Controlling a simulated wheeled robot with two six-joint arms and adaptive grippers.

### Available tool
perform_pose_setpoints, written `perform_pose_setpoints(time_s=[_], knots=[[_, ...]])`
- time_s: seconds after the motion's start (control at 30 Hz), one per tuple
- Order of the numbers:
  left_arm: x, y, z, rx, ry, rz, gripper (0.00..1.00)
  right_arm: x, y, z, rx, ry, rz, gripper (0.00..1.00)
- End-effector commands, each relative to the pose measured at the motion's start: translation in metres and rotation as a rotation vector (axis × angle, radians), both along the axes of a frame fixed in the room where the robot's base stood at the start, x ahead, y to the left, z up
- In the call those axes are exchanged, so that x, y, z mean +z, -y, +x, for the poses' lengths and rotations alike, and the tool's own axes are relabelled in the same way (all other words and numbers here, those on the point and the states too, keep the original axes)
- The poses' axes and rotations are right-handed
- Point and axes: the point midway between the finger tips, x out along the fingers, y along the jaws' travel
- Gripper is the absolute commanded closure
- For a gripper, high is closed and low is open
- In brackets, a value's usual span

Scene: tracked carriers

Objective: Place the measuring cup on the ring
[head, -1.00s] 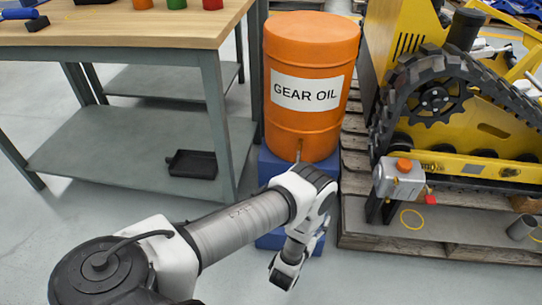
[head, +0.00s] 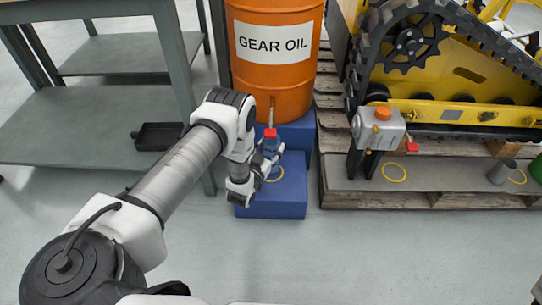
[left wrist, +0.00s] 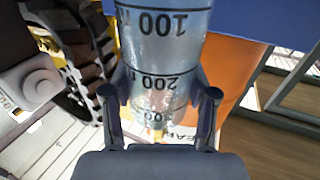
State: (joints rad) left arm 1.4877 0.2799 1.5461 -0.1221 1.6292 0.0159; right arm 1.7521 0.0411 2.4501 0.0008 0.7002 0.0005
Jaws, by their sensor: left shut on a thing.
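A clear measuring cup with black marks (left wrist: 165,50) is between the two fingers of my left gripper (left wrist: 160,105) in the left wrist view. The gripper is shut on it. In the head view my left gripper (head: 266,160) is over the low blue step, and the cup (head: 270,147) shows small and bluish, partly hidden by the gripper. A yellow ring (head: 281,176) lies on the step just below them, partly covered. I cannot tell whether the cup touches the step. My right gripper is not in view.
The orange gear oil drum (head: 275,85) with a red-handled tap (head: 270,132) stands right behind the cup. Right are a wooden pallet (head: 470,200), a tracked machine (head: 450,110), a grey tank (head: 378,130), a second yellow ring (head: 394,173) and a grey cup (head: 502,172). A workbench (head: 90,100) is left.

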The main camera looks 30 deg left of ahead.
Motion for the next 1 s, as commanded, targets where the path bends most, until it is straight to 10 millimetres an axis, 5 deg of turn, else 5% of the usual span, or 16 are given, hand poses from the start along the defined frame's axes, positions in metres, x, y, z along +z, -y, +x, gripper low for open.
perform_pose_setpoints(time_s=[0.03, 0.1, 0.43, 0.47, 0.53, 0.9, 1.0], knots=[[-0.019, 0.001, 0.000, -0.001, -0.002, 0.000, 0.77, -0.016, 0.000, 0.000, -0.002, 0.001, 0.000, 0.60], [-0.027, 0.001, -0.001, -0.001, -0.001, 0.000, 0.77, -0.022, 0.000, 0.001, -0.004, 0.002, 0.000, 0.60], [-0.027, 0.001, -0.001, 0.000, -0.002, 0.000, 0.77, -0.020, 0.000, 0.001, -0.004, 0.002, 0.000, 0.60], [-0.027, 0.001, -0.001, 0.000, -0.002, 0.000, 0.38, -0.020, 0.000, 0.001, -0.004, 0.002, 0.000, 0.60], [-0.026, 0.001, -0.001, 0.000, -0.002, 0.000, 0.17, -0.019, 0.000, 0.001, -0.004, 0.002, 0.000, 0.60], [-0.020, 0.001, -0.001, 0.000, -0.001, 0.000, 0.17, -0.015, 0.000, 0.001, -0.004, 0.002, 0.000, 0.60], [-0.020, 0.003, -0.014, 0.000, -0.004, -0.001, 0.17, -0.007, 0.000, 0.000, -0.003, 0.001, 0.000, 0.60]])
